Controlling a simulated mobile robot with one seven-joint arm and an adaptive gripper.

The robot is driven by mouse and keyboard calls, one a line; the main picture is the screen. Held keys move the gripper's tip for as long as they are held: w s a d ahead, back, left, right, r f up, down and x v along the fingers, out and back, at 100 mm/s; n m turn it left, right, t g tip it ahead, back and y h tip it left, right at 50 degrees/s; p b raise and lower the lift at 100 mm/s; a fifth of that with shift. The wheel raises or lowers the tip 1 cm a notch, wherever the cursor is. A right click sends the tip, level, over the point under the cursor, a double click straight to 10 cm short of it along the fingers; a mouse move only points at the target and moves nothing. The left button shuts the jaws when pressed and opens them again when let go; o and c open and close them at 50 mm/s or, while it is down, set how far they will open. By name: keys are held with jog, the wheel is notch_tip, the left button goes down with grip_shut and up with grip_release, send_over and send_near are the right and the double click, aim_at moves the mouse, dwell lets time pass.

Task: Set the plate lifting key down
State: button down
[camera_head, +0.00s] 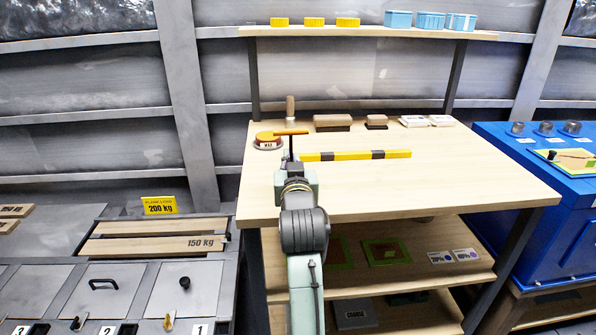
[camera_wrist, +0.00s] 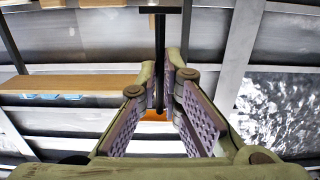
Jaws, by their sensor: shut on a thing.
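The plate lifting key (camera_head: 290,132) is in my gripper (camera_head: 292,170). In the head view its orange crossbar shows above the gripper, with a short dark shaft below it. In the wrist view a dark shaft (camera_wrist: 160,45) with a dark crossbar at its top stands between the fingers, and orange shows lower down. My gripper (camera_wrist: 165,95) is shut on the key. In the head view the gripper appears over the left part of the wooden workbench (camera_head: 470,185). Whether the key touches the bench cannot be told.
A wax tin (camera_head: 268,141) shows left of the key, and a yellow-and-black bar (camera_head: 340,156) right of it. Brown blocks (camera_head: 332,122) lie behind. The bench's front and right are clear. Numbered floor plates (camera_head: 105,290) lie left, a blue cabinet (camera_head: 530,180) right.

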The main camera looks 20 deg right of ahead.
jog(key=shift+w+d, duration=0.1)
jog(key=shift+d, duration=0.3)
jog(key=f, duration=0.3)
jog(key=shift+w+d+f, duration=0.1)
jog(key=shift+d, duration=0.25)
jog(key=shift+f, duration=0.2)
jog(key=shift+f, duration=0.2)
jog(key=c, duration=1.8)
grip_release()
jog(key=shift+o, duration=0.2)
